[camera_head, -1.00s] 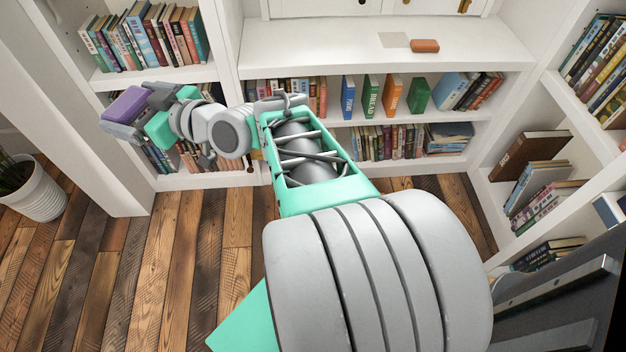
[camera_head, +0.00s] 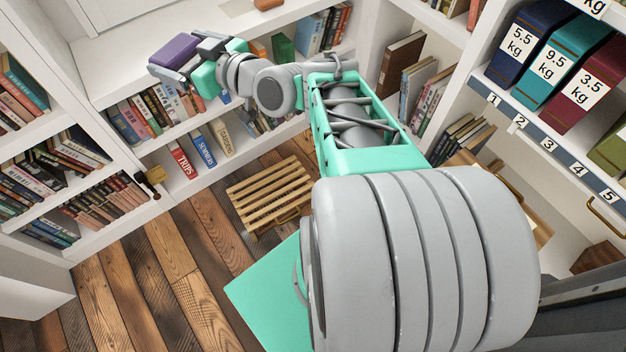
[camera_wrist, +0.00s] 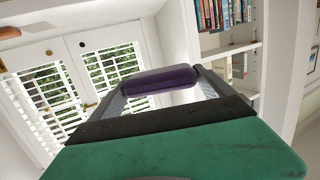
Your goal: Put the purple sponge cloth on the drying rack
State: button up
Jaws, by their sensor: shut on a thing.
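The purple sponge cloth (camera_head: 174,50) is held out in front of the bookshelves, well above the floor. My gripper (camera_head: 180,60) is shut on it. In the wrist view the cloth (camera_wrist: 160,79) is a rounded purple block spanning between the two fingers of my gripper (camera_wrist: 158,88). A slatted wooden rack (camera_head: 270,194), which looks like the drying rack, stands low on the floor in front of the bookshelves. It is to the right of and below my gripper, apart from the cloth.
Bookshelves line the back and left (camera_head: 72,195). At the right a shelf holds binders with kg labels (camera_head: 545,62) above numbered tags. The plank floor (camera_head: 150,270) is clear left of the rack. The wrist view shows shuttered windows (camera_wrist: 110,70).

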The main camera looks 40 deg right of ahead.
aim_at(269, 198)
jog(key=z, duration=0.55)
jog(key=k, duration=1.05)
jog(key=u, duration=1.45)
jog(key=i, duration=0.5)
